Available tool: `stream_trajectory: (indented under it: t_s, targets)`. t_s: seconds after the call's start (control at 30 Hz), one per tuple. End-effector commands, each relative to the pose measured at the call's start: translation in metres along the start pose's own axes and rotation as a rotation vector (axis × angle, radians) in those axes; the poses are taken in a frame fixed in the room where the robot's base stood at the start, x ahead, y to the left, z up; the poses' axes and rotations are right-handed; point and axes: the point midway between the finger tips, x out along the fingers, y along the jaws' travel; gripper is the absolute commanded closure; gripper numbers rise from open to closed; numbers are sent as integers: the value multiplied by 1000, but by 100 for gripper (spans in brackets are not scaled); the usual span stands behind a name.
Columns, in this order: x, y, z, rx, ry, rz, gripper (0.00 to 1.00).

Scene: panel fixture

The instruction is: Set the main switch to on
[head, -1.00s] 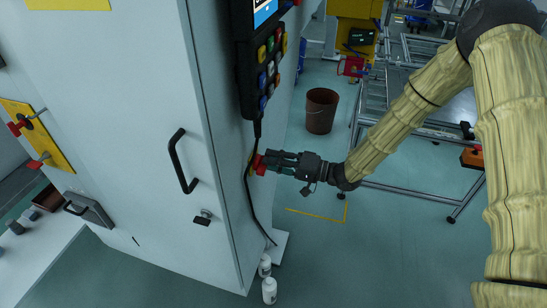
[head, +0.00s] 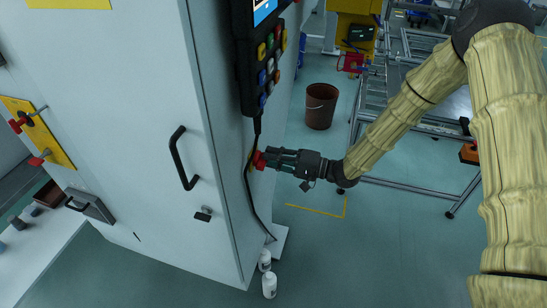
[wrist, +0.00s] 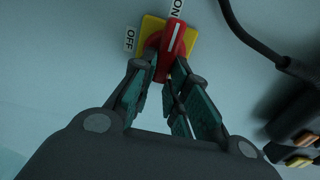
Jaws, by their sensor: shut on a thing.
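The main switch is a red rotary knob (wrist: 173,38) on a yellow square plate (wrist: 150,28), on the side of the grey cabinet. In the wrist view the OFF label (wrist: 130,39) is left of the plate and the ON label (wrist: 177,8) is above it. The white line on the knob points up toward ON. My gripper (wrist: 164,75) is shut on the knob, one finger on each side; the fingers hide its lower part. In the head view my gripper (head: 270,160) reaches the red knob (head: 259,160) from the right.
A control pendant (head: 262,60) hangs above the switch, and its black cable (head: 252,200) runs down close by the knob. A door handle (head: 178,158) is on the cabinet front. White bottles (head: 268,284) stand on the floor. A brown bucket (head: 321,106) is behind.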

Motion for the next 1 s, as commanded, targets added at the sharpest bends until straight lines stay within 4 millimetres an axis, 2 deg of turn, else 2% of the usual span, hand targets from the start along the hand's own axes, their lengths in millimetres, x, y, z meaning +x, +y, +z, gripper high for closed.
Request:
stream_trajectory:
  t_s: [0.03,0.07,0.13,0.17,0.57,0.67,1.0]
  targets:
    - [0,0,0,1,1,1,100]
    - [0,0,0,1,1,1,78]
    - [0,0,0,1,1,1,66]
    - [0,0,0,1,1,1,62]
    - [-5,0,0,0,0,1,62]
    - [-14,0,-1,0,1,1,62]
    - [-76,0,-1,1,2,0,62]
